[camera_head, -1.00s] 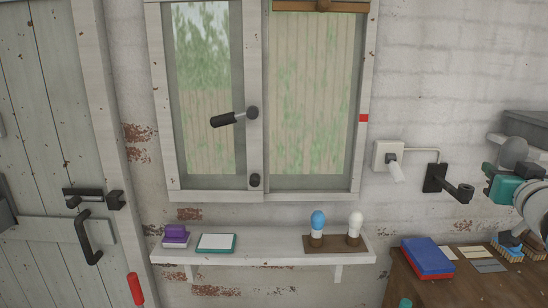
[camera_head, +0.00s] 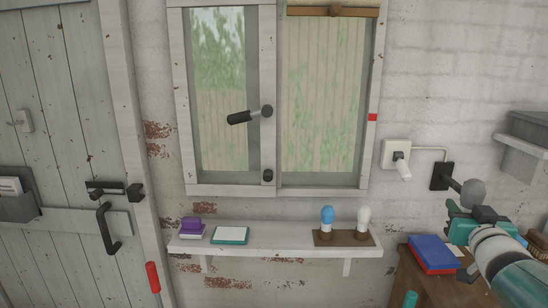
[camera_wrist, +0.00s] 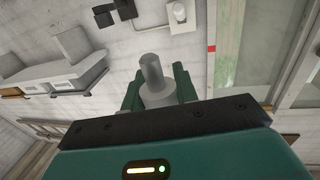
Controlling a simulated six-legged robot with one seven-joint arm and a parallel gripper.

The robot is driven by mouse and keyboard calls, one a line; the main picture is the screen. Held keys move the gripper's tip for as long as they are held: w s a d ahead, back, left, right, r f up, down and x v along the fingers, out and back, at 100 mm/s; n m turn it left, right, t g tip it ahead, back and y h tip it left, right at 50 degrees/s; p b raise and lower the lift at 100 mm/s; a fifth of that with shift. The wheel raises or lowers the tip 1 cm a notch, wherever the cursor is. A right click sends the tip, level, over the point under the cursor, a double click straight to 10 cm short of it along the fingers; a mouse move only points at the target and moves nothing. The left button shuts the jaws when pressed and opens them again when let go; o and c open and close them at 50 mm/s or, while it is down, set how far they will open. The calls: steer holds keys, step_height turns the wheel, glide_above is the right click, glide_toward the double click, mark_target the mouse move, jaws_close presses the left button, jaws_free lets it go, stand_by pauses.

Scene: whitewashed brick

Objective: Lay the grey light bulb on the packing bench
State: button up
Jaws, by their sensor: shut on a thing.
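The grey light bulb (camera_head: 473,192) is in my gripper (camera_head: 462,213) at the right of the head view, its rounded end pointing up. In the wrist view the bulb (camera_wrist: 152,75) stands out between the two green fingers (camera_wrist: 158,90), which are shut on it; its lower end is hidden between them. A brown wooden bench (camera_head: 408,287), which looks like the packing bench, is at the lower right. My gripper and the bulb show above its right part, apart from its top. My arm hides much of that side.
A white wall shelf (camera_head: 275,247) holds a blue bulb (camera_head: 327,217) and a white bulb (camera_head: 363,217) on a brown holder. A black wall bracket (camera_head: 441,177) and a grey wall unit (camera_head: 524,145) are near my arm.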

steer(key=w+a+f+n+y, duration=0.1)
steer(key=w+a+f, duration=0.3)
steer(key=a+f, duration=0.5)
steer(key=w+a+f+n+y, duration=0.1)
steer(key=w+a+f, duration=0.4)
steer(key=a+f, duration=0.5)
steer(key=w+a+f+n+y, duration=0.1)
steer(key=w+a+f+y, duration=0.2)
steer(key=a+f, duration=0.7)
step_height(320, 180, down, 12)
steer(key=shift+w+r+n+t, duration=0.1)
steer(key=shift+w+n+t, duration=0.25)
steer(key=shift+w, duration=0.9)
steer(key=shift+w, duration=0.1)
steer(key=s+f, duration=0.5)
steer(key=f, duration=0.1)
